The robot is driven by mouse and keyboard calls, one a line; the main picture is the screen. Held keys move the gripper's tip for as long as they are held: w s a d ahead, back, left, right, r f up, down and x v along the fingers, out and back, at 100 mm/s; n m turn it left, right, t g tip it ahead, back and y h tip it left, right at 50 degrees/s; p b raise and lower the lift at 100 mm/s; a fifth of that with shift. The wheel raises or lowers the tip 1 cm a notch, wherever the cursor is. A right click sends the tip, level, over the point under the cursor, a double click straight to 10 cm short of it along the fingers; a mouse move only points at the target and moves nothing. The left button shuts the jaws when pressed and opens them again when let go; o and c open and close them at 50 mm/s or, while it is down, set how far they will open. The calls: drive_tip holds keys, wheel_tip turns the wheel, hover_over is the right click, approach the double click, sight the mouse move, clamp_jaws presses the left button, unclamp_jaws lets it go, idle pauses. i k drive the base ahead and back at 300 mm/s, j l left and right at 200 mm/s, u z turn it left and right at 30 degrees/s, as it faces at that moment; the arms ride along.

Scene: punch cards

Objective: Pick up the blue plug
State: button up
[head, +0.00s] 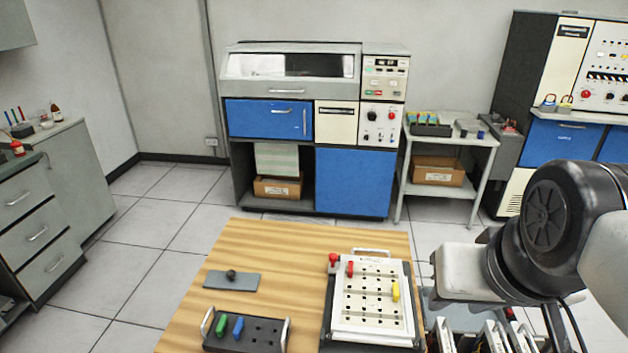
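The blue plug (238,327) stands upright in a dark holder block (262,335) with two light handles, at the front of the wooden table. A green plug (220,325) stands just to its left in the same block. The other holes that I see in the block look empty. My arm, black and white, comes in from the right and ends in a white part above the table's right side, well away from the blue plug. No gripper fingers show.
A white plugboard (372,322) with red and yellow plugs lies to the right of the block. A grey plate with a dark knob (232,280) lies behind the block. White cards (497,337) stand at the front right. Bare wood (285,250) shows at the table's back.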

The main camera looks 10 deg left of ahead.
sight(239, 324)
drive_tip(key=k+j+u, duration=0.15)
drive_tip(key=j+u, duration=0.15)
drive_tip(key=u, duration=0.2)
drive_tip(key=k+j+u, duration=0.1)
drive_tip(key=j+u, duration=0.2)
drive_tip(key=u, duration=0.2)
drive_tip(key=l+z, duration=0.35)
drive_tip(key=i+l+z, duration=0.1)
drive_tip(key=z, duration=0.2)
drive_tip(key=i+l+z, duration=0.1)
drive_tip(key=z, duration=0.25)
drive_tip(key=j, duration=2)
